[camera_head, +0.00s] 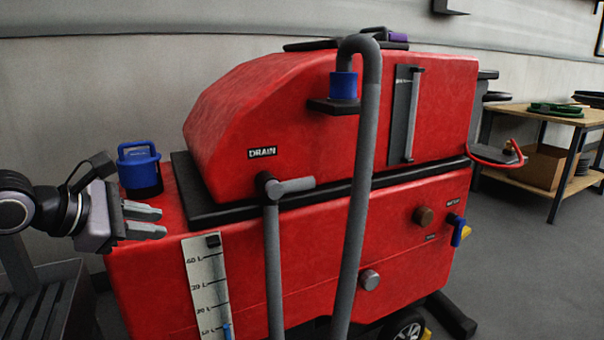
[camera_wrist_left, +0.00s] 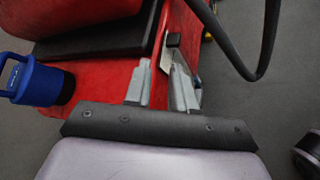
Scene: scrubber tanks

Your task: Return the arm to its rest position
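My left gripper (camera_head: 162,222) is at the left of the head view, in front of the red scrubber's left end. Its two grey fingers point right and stand apart with nothing between them. The left wrist view shows the same gap between the fingers (camera_wrist_left: 160,82). The red scrubber machine (camera_head: 330,225) fills the middle of the head view. A blue cap with a handle (camera_head: 139,165) sits on a black neck just above and behind the gripper. It also shows at the left of the left wrist view (camera_wrist_left: 38,82). My right gripper is not in view.
A white level gauge strip (camera_head: 207,285) is on the tank's front, right of the gripper. A grey drain hose (camera_head: 357,210) hangs before the scrubber. A dark slatted crate (camera_head: 45,310) stands below my left arm. A wooden table (camera_head: 545,115) is at the right, with open floor before it.

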